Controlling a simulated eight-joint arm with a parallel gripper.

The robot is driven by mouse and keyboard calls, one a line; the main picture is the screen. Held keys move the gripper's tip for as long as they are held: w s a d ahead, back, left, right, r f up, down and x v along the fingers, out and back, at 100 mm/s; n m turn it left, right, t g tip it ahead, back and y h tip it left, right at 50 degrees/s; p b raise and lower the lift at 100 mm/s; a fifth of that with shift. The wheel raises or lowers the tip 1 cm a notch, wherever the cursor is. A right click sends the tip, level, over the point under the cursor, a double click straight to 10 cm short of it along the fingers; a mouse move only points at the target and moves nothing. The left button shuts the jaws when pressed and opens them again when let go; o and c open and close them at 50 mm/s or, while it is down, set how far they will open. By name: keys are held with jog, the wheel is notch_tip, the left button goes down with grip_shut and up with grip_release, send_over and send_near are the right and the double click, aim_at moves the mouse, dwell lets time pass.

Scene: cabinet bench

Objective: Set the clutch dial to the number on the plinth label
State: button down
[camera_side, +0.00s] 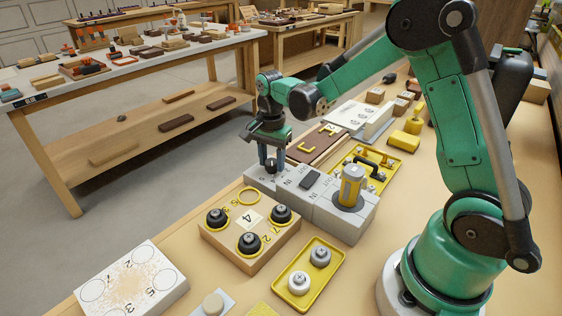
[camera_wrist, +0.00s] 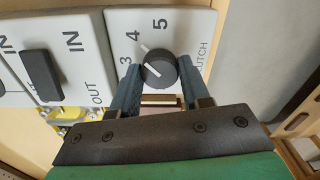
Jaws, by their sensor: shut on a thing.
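The clutch dial (camera_wrist: 161,68) is a round dark knob on a light grey panel marked CLUTCH, with 3, 4 and 5 around it in the wrist view. Its white pointer mark lies on the left part of the knob; I cannot tell exactly which number it meets. My gripper (camera_side: 271,168) points down at the end of the grey panel row, its fingers shut on the dial from both sides. In the side view the fingers mostly hide the dial. The wooden plinth (camera_side: 262,246) carries a white label (camera_side: 249,218) reading 4.
Black knobs (camera_side: 249,243) and a yellow ring stand on the plinth. Beside the dial is a grey block with a black switch (camera_side: 310,178) marked IN and OUT, then a yellow cylinder (camera_side: 351,185). A yellow tray (camera_side: 309,275) and a white numbered board (camera_side: 131,283) lie nearer.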

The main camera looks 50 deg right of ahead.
aim_at(272, 162)
jog(key=shift+c, duration=2.1)
grip_release()
jog(key=shift+r, duration=2.85)
jog(key=shift+s+a+r, duration=0.1)
jog(key=shift+r, duration=0.05)
jog(key=s+a+r+n+t, duration=0.4)
jog(key=s+n, duration=0.6)
jog(key=n, duration=0.5)
jog(key=a+t, duration=0.2)
jog(key=t, duration=0.1)
jog(key=shift+a+n, duration=0.3)
jog(key=shift+n, duration=0.1)
